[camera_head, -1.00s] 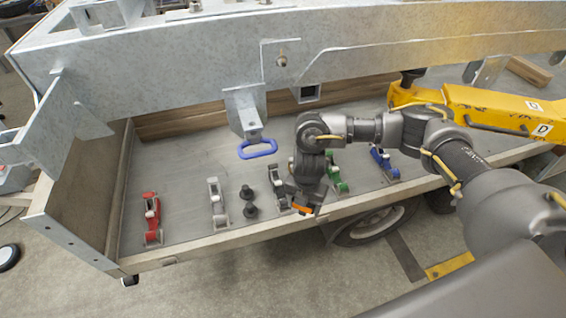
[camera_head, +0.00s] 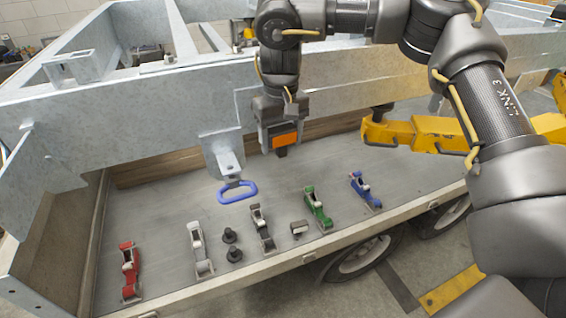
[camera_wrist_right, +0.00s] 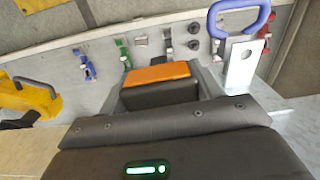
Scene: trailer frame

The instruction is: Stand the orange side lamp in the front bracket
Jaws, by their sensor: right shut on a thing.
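The orange side lamp (camera_head: 286,141) is in my right gripper (camera_head: 282,143), which is shut on it. The gripper points down in front of the galvanized frame rail, above the grey deck and right of the blue loop. In the right wrist view the lamp's orange face (camera_wrist_right: 157,72) shows at the fingertips, clear of the deck. An open-topped metal bracket (camera_head: 78,64) stands on the frame at the upper left, and a plate bracket (camera_head: 222,140) hangs from the rail. I cannot tell which is the front bracket. My left gripper is not in view.
A blue loop (camera_head: 237,192) hangs below the plate bracket, close to the gripper. Red (camera_head: 130,272), grey (camera_head: 200,250), black (camera_head: 262,228), green (camera_head: 318,210) and blue (camera_head: 366,190) clamps lie on the deck. A yellow arm (camera_head: 420,135) is at the right.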

